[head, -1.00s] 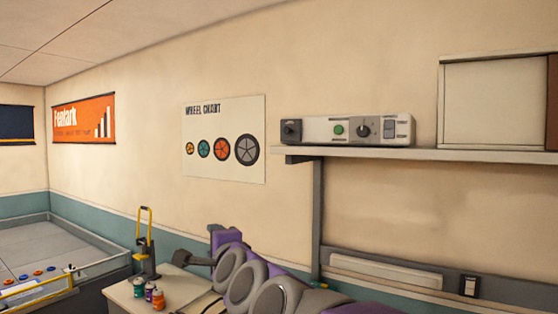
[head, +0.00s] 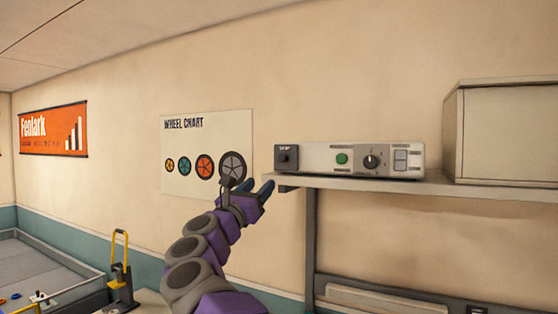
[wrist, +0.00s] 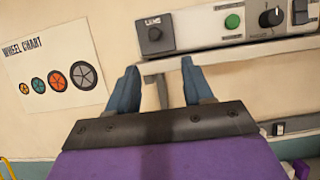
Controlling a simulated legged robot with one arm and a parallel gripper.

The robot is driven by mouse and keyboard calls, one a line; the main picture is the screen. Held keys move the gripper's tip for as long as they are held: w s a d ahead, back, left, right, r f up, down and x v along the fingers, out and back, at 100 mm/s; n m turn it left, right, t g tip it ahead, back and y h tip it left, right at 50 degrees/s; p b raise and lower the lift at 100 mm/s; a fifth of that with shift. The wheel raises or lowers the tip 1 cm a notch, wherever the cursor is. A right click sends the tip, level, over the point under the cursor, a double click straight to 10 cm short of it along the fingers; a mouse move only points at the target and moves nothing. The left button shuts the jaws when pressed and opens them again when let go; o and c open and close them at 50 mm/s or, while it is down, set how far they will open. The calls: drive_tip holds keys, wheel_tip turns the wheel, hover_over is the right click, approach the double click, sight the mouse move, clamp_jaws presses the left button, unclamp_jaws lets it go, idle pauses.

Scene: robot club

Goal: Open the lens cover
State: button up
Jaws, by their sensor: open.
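A long pale control box (head: 320,160) stands on the wall shelf. At its left end is a dark square plate with a protruding knob (head: 286,158), the likeliest lens cover; its small label is hard to read. The plate looks closed flat against the box front. In the wrist view the plate (wrist: 154,37) is just beyond the fingertips. My gripper (head: 246,187) is open and empty, left of and slightly below the plate, and apart from it. It also shows in the wrist view (wrist: 160,66), with blue fingers spread.
The box also carries a green button (head: 342,158), a round dial (head: 371,161) and a rocker switch (head: 400,160). The shelf edge (head: 420,188) runs just below. A large beige case (head: 510,135) stands right. A wheel chart (head: 190,140) hangs on the wall left.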

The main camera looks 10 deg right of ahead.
drive_tip(key=p, duration=0.2)
approach(280, 159)
drive_tip(key=p+x, duration=0.5)
drive_tip(key=x, duration=0.1)
drive_tip(key=shift+d+r, duration=0.25)
drive_tip(key=shift+d, duration=0.15)
drive_tip(key=shift+w+r+p, duration=0.2)
drive_tip(key=shift+w+p, duration=0.4)
drive_tip(key=shift+p, duration=0.1)
drive_tip(key=shift+w+a+r+p, duration=0.1)
drive_tip(key=shift+w+a+p, duration=0.05)
drive_tip(key=shift+w+p, duration=0.15)
drive_tip(key=shift+d, duration=0.55)
drive_tip(key=shift+a, duration=0.15)
clamp_jaws()
